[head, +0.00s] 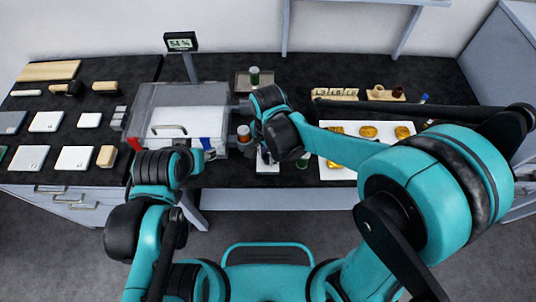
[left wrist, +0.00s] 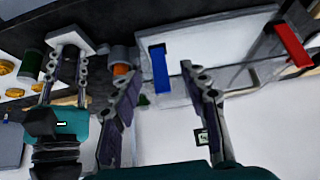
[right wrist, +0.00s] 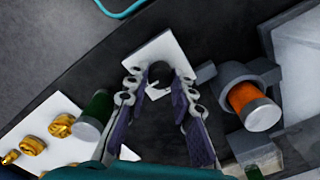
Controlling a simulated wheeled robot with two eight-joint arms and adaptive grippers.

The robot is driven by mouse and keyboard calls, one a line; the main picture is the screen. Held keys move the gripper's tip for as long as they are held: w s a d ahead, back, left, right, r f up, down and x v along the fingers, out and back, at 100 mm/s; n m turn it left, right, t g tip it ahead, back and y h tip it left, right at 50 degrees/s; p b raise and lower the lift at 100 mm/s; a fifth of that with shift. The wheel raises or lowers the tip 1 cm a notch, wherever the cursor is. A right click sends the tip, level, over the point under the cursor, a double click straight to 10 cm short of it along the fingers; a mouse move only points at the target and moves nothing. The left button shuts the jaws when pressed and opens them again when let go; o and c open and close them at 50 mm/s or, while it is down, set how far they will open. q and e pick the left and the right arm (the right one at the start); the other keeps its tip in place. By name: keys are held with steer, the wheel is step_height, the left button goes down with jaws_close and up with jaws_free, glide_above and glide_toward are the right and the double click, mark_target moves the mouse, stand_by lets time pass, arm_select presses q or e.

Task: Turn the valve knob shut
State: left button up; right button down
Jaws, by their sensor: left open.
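The valve knob (right wrist: 158,72) is a dark round knob on a small white plate (right wrist: 166,47). My right gripper (right wrist: 161,84) has a finger on each side of it, tips close against it, and looks shut on it. In the left wrist view, the right gripper (left wrist: 68,72) reaches the white plate (left wrist: 72,37). In the head view my right arm hides the knob. My left gripper (left wrist: 158,72) is open and empty, in front of the clear case (head: 150,100) with a blue tab (left wrist: 159,70) and a red tab (left wrist: 293,44).
An orange cylinder (right wrist: 252,100) in a grey holder stands right of the knob. A green jar (right wrist: 95,113) and a white board with gold pieces (head: 369,132) lie on its other side. A display (head: 181,42) stands behind the case. Pale blocks and tiles (head: 80,158) cover the left counter.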

steer(key=shift+n, duration=0.3)
steer(key=n, duration=1.3)
steer(key=shift+a, duration=0.1)
steer(key=shift+n, duration=2.1)
steer(key=c, duration=1.3)
jaws_free()
